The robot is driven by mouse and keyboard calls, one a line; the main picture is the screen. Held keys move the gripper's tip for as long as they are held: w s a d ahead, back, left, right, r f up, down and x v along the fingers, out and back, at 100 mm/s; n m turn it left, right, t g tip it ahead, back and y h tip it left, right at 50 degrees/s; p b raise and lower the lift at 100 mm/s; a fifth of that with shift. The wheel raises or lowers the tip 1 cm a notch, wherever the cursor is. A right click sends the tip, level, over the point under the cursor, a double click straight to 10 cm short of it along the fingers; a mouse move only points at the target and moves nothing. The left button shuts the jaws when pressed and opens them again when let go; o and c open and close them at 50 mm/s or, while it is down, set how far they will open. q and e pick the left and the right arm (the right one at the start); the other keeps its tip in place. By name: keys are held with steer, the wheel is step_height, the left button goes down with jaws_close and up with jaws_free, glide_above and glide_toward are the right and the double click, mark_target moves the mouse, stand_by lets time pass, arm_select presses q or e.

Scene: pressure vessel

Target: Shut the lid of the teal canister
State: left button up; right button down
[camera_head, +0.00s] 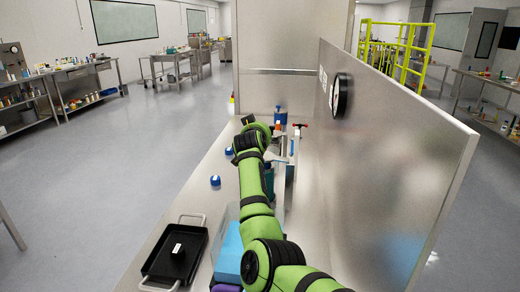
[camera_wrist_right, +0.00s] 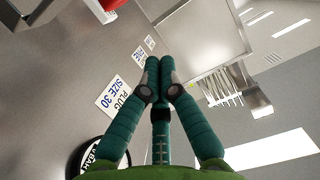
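A teal body (camera_head: 269,180), which looks like the canister, shows in the head view just right of my right forearm. The arm covers much of it, and I cannot make out how its lid stands. Pale metal parts and a red-and-black handle (camera_head: 300,126) are beside and beyond it. In the right wrist view, my right gripper (camera_wrist_right: 160,65) has its teal-wrapped fingers brought together at the tips, with nothing visible between them. In the head view its fingers cannot be told apart behind the arm. My left gripper is in neither view.
A metal panel (camera_head: 390,165) with a round gauge (camera_head: 341,95) stands along the bench's right side. A black tray (camera_head: 175,252), a clear bin with blue contents (camera_head: 228,245), a blue cap (camera_head: 215,181) and a blue bottle (camera_head: 280,115) are on the bench. Labels (camera_wrist_right: 120,98) show in the wrist view.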

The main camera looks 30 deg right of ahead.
steer(key=shift+b+x, duration=0.6)
steer(key=shift+x, duration=0.4)
step_height(320, 180, down, 4)
steer(key=b, duration=0.3)
steer(key=shift+w, duration=0.2)
steer(key=shift+w+a+f+n+b, duration=0.1)
steer(key=shift+a+f+n+b, duration=0.25)
steer(key=shift+f+b, duration=0.4)
steer(key=shift+w+a+f+n+h+b, duration=0.1)
steer(key=shift+w+f+n+h+b, duration=0.1)
steer(key=shift+n+h+b, duration=0.3)
steer(key=shift+r, duration=0.15)
steer(key=shift+y, duration=0.3)
